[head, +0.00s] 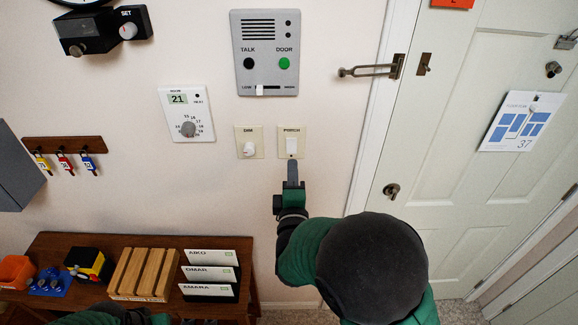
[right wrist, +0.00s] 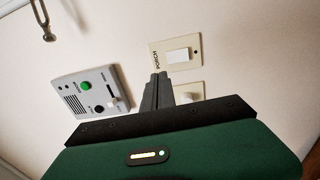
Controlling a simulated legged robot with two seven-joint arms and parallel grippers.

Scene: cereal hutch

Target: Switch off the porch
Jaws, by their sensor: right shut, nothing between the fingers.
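The porch switch (head: 291,144) is a white rocker on a cream plate labelled PORCH, on the wall left of the door. It also shows in the right wrist view (right wrist: 179,56), just beyond my fingertips. My right gripper (head: 292,168) is shut and empty, with its tips pointing up just below the plate in the head view. I cannot tell whether the tips touch the wall. The rocker's on or off position is not clear. My left gripper is not clearly in view; only a dark part of my left arm shows at the bottom edge.
The dimmer knob (head: 249,148) sits just left of the porch plate. The intercom panel (head: 266,52) is above and the thermostat (head: 187,114) further left. A wooden shelf (head: 254,290) with letters and blocks stands below left. The door (head: 440,150) is at right.

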